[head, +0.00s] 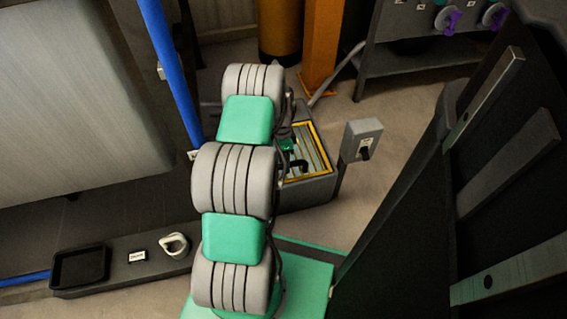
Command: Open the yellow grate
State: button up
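The yellow grate (319,148) is a yellow frame with slats, lying closed, as far as I can see, on top of a low dark grey box (308,192) near the middle of the head view. My grey and green arm reaches out from the bottom and hides the left part of the grate and box. My gripper (298,166) is small and dark, over the left part of the grate. I cannot tell whether it touches the grate or whether its fingers are open or shut.
A grey switch box (363,140) on a post stands just right of the grate. An orange post (322,45) and a yellow cylinder (280,30) stand behind. A blue pole (170,70) and large tank are left. A low ledge holds a black tray (80,268).

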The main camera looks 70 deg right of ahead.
jog(key=shift+r, duration=0.1)
jog(key=shift+c, duration=0.2)
grip_shut()
dwell(1.0)
